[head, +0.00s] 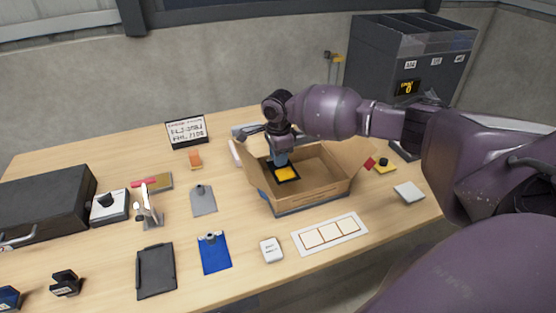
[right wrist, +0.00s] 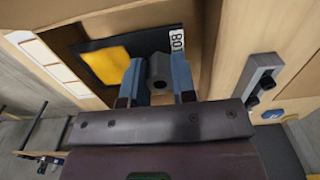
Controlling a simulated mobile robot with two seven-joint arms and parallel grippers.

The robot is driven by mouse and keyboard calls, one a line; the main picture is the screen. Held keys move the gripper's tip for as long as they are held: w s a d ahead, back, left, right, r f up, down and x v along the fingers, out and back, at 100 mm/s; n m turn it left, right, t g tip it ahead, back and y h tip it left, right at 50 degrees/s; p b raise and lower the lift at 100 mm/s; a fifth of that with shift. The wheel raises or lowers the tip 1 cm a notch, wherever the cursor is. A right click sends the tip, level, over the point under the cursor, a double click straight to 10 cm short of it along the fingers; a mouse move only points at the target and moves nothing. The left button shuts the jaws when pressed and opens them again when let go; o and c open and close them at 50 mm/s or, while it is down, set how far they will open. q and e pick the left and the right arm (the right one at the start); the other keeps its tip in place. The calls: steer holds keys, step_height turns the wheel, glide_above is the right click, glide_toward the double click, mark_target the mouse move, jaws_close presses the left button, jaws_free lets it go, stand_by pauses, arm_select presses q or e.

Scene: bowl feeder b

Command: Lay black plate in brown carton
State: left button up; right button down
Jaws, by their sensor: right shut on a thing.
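The black plate (head: 295,178) has a yellow patch and is inside the left part of the open brown carton (head: 313,194). My right gripper (head: 281,158) reaches down into the carton from above. In the right wrist view its two blue fingers (right wrist: 158,76) are shut on the grey knob of the black plate (right wrist: 150,44), with the yellow patch to the left and a white label to the right. I cannot tell whether the plate touches the carton floor. The carton flaps stand spread outward. My left gripper is not seen.
A grey plate (head: 203,201), a blue plate (head: 214,254) and a black tray (head: 156,271) lie left of the carton. A white panel (head: 329,234) and a small white box (head: 271,250) lie in front. A sign (head: 187,131) stands behind.

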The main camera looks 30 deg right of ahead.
steer(key=shift+f, duration=0.65)
steer(key=shift+f, duration=0.55)
steer(key=c, duration=0.9)
jaws_free()
steer(key=shift+r, duration=0.4)
step_height(320, 180, up, 12)
steer(key=shift+f+p, duration=0.25)
steer(key=shift+p, duration=0.55)
steer(key=shift+r, duration=0.45)
